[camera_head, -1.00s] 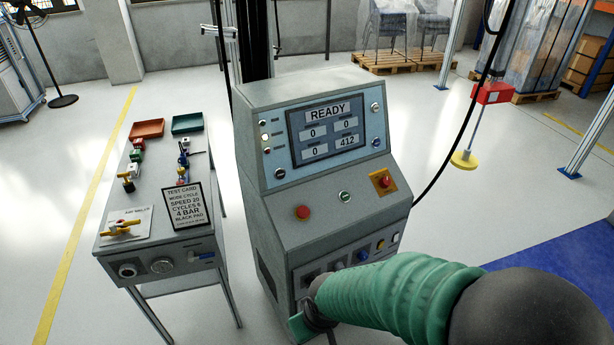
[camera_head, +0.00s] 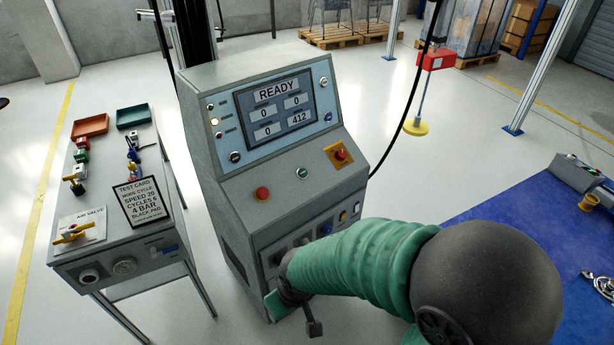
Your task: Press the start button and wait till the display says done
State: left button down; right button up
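The grey control console (camera_head: 265,190) stands in the middle. Its display (camera_head: 275,109) reads READY, with 0, 0, 0 and 412 below. On the sloped panel sit a red button (camera_head: 262,193), a small green button (camera_head: 303,172) and a red knob on a yellow plate (camera_head: 340,154). No label is legible at the green button. My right arm, in a green sleeve, comes in from the lower right. Its gripper (camera_head: 300,318) is low in front of the console, below the button panel and apart from the buttons; its fingers are mostly hidden. My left gripper is not in view.
A side table at left holds a test card (camera_head: 142,202), an air valve plate (camera_head: 80,228), red (camera_head: 90,126) and green (camera_head: 133,116) trays. A black cable hangs right of the console. A blue mat (camera_head: 520,225) lies at right.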

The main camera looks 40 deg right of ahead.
aim_at(302, 173)
jog(key=z, duration=1.2)
